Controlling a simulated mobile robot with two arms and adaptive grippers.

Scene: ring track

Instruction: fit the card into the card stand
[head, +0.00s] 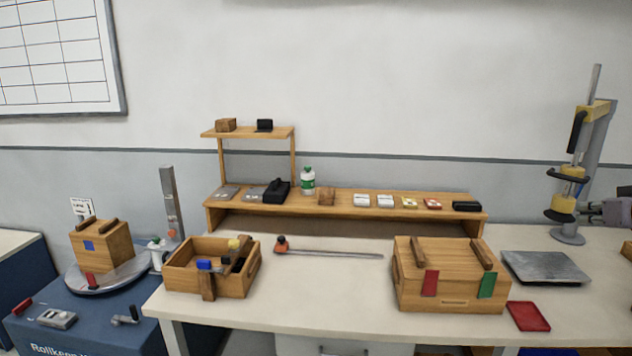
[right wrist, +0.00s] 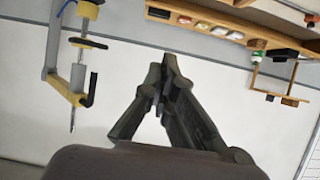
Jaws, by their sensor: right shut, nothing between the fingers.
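Several flat pieces could be the card: a red one (head: 430,283) and a green one (head: 487,285) upright against the front of the wooden box, and a larger red one (head: 528,316) flat on the table. I cannot tell which is the card. The card stand is not clear either; small black items sit on the upper shelf (head: 264,125) and the low shelf's right end (head: 466,206). My right gripper (head: 592,208) is at the right edge, beside the clamp post and away from these pieces. In the right wrist view, its fingers (right wrist: 165,72) are shut and empty. My left gripper is not visible.
The lidded wooden box (head: 415,258) stands front right; a grey plate (head: 545,267) lies beside it. A yellow-and-black clamp post (head: 568,190) rises at right. An open wooden bin (head: 212,268) is at left. The table middle is mostly clear except for a long rod (head: 335,253).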

